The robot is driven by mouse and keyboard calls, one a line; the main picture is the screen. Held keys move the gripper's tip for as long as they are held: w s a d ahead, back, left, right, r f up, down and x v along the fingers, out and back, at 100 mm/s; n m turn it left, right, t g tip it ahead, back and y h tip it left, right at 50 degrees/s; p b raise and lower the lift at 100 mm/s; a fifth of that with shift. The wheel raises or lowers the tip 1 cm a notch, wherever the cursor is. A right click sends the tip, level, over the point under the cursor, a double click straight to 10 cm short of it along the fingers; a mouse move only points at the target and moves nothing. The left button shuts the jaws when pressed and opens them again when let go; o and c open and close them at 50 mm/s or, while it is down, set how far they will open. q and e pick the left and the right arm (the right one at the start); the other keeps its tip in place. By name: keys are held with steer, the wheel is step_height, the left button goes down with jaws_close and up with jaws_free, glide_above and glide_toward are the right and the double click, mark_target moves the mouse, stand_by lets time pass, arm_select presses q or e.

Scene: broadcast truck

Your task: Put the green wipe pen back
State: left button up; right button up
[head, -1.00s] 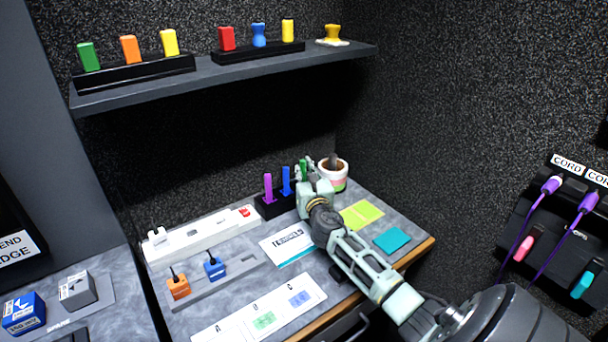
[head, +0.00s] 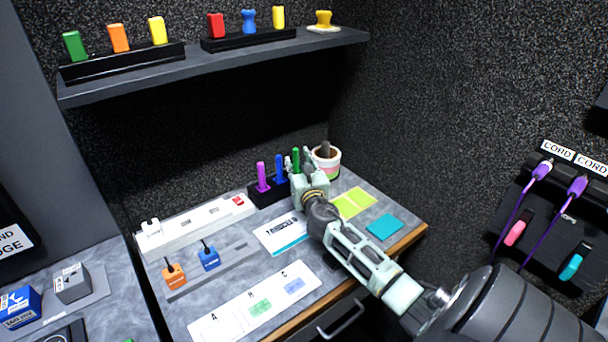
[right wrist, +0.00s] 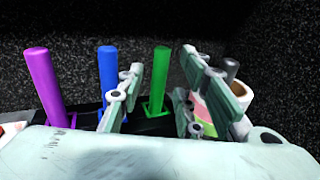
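The green wipe pen (right wrist: 159,78) stands upright in the green-edged slot of a black holder (head: 262,191). It also shows in the head view (head: 296,160), at the right end of the row. My right gripper (right wrist: 158,95) is open, with one finger on each side of the green pen and a visible gap to both. In the head view the right gripper (head: 299,163) is low at the holder. A blue pen (right wrist: 108,75) and a purple pen (right wrist: 46,82) stand upright to the left in the same holder. My left gripper is not in view.
A white cup-like roll (head: 326,162) stands close to the right of the gripper. A white power strip (head: 197,222) lies left of the holder. Cards and a teal note (head: 384,227) lie on the desk. A shelf (head: 215,66) hangs above.

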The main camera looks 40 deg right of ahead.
steer(key=v, duration=1)
steer(key=shift+s, duration=0.25)
steer(key=shift+r, duration=0.25)
